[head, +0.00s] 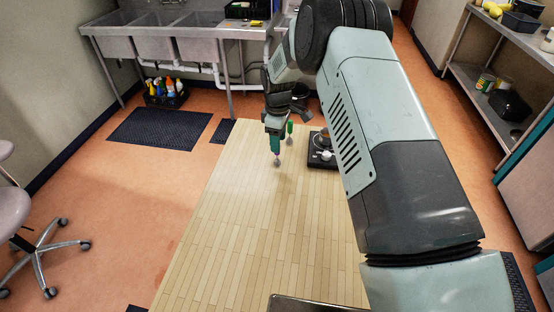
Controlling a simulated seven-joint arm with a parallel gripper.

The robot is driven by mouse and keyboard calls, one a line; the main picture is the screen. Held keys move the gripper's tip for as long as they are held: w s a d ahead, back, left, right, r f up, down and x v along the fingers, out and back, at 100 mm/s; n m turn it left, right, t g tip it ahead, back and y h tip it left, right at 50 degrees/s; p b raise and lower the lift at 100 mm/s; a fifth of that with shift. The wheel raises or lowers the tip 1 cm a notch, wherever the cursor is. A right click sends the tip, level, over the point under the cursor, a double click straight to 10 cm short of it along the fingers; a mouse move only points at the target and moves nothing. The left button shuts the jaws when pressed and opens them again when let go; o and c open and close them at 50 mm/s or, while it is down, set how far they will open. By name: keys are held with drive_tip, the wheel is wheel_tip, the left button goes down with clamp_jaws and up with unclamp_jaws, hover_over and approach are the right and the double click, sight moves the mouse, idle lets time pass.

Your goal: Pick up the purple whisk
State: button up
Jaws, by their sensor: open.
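My gripper (276,150) points down over the far left part of the wooden table (245,215). Its jaws are open, though its teal fingers overlap in this view. A small pale, purple-grey thing (277,162), which looks like part of the purple whisk, shows just below the fingertips. Its upper part is hidden by the fingers or too small to make out. I cannot tell whether the fingers touch it or only stand around or in front of it.
A small green upright thing (290,127) stands just right of my gripper. A black appliance with light knobs (318,157) is further right, partly behind my arm. A dark-rimmed tray (305,304) shows at the near edge. The table's left and near middle are clear.

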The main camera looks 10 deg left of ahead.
drive_tip(key=f, duration=0.5)
drive_tip(key=shift+w+a, duration=0.2)
drive_tip(key=shift+a, duration=0.05)
drive_tip(key=shift+c, duration=0.3)
clamp_jaws()
